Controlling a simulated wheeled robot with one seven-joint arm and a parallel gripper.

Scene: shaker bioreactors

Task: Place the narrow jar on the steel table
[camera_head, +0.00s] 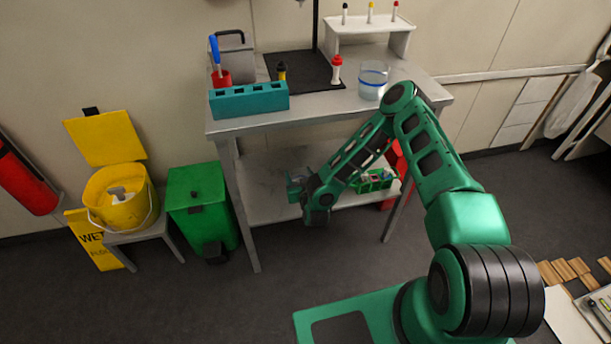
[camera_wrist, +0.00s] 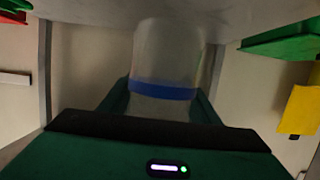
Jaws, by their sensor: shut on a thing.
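My gripper (camera_head: 297,190) is low in front of the table, at the level of its lower shelf. In the wrist view its fingers (camera_wrist: 163,103) are shut on the narrow jar (camera_wrist: 168,55), a clear, pale jar with a blue band. The jar reaches toward a grey surface at the top of that view; whether they touch cannot be told. The jar cannot be made out clearly in the head view. The steel table (camera_head: 428,92) has a grey top and a lower shelf (camera_head: 262,205). Another clear vessel with a blue band (camera_head: 373,82) stands on its top at the right.
The tabletop also holds a teal rack (camera_head: 249,100), a grey box (camera_head: 236,60), a black mat (camera_head: 300,70), a red-capped bottle (camera_head: 336,70) and a white stand (camera_head: 368,35). A green crate (camera_head: 374,181) is on the lower shelf. A green bin (camera_head: 200,205) stands left of the table.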

